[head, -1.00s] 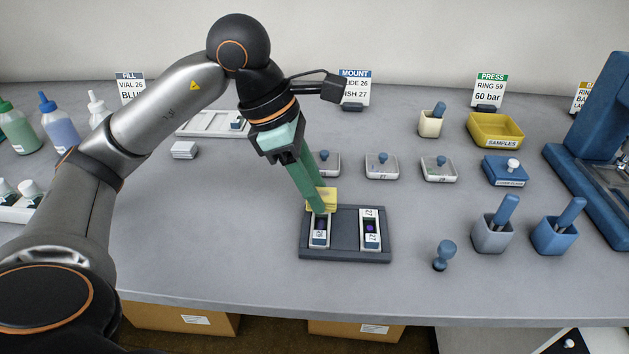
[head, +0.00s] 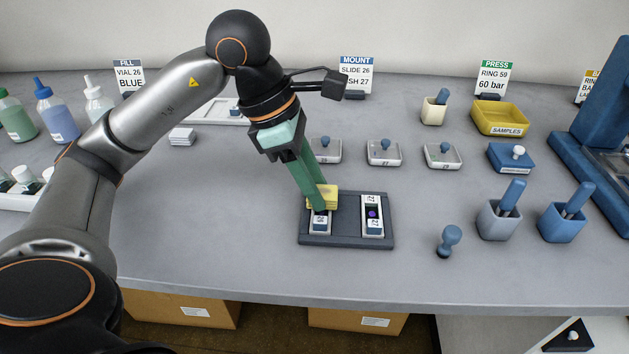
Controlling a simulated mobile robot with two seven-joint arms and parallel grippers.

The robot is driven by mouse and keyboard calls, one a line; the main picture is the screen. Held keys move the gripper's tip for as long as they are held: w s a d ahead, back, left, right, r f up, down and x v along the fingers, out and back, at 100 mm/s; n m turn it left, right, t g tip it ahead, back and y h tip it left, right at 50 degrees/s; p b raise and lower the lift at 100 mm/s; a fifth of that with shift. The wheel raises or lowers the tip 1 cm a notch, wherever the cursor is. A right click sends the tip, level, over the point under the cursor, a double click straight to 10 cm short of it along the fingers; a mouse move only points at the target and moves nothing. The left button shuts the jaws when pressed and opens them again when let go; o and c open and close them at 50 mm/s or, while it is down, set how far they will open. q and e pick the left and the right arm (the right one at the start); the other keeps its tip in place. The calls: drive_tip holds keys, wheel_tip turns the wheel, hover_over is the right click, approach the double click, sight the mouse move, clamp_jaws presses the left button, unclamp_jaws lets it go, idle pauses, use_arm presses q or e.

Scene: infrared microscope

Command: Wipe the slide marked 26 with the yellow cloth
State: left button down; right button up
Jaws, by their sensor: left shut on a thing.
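My left gripper (head: 318,190) is shut on the folded yellow cloth (head: 322,198). The cloth is over the upper part of the left slide (head: 320,226) on the dark slide holder (head: 346,236). The near end of that slide shows a white label too small to read surely. The middle of the slide is hidden by the cloth, and I cannot tell whether they touch. A second slide (head: 372,226) with a purple spot lies in the right of the holder. My right gripper is not in view.
Several lidded dishes (head: 384,153) stand behind the holder. A blue-handled stamp (head: 449,240), a grey cup (head: 497,222) and a blue cup (head: 563,224) are to its right. Signs (head: 355,76) stand at the back. The table in front of the holder is clear.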

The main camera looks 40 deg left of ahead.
use_arm(q)
drive_tip(key=shift+f+b, duration=0.3)
drive_tip(key=shift+f, duration=0.05)
drive_tip(key=shift+w+a, duration=0.1)
drive_tip(key=shift+w, duration=0.05)
drive_tip(key=shift+w+a, duration=0.2)
drive_tip(key=shift+w, duration=0.1)
drive_tip(key=shift+s+d+f, duration=0.1)
drive_tip(key=shift+s+d, duration=0.2)
drive_tip(key=shift+s, duration=0.2)
drive_tip(key=shift+s+d, duration=0.3)
drive_tip(key=shift+s, duration=0.2)
drive_tip(key=shift+w+a, duration=0.1)
drive_tip(key=shift+w, duration=0.05)
drive_tip(key=shift+w+a, duration=0.55)
drive_tip(key=shift+w, duration=0.3)
drive_tip(key=shift+s, duration=0.1)
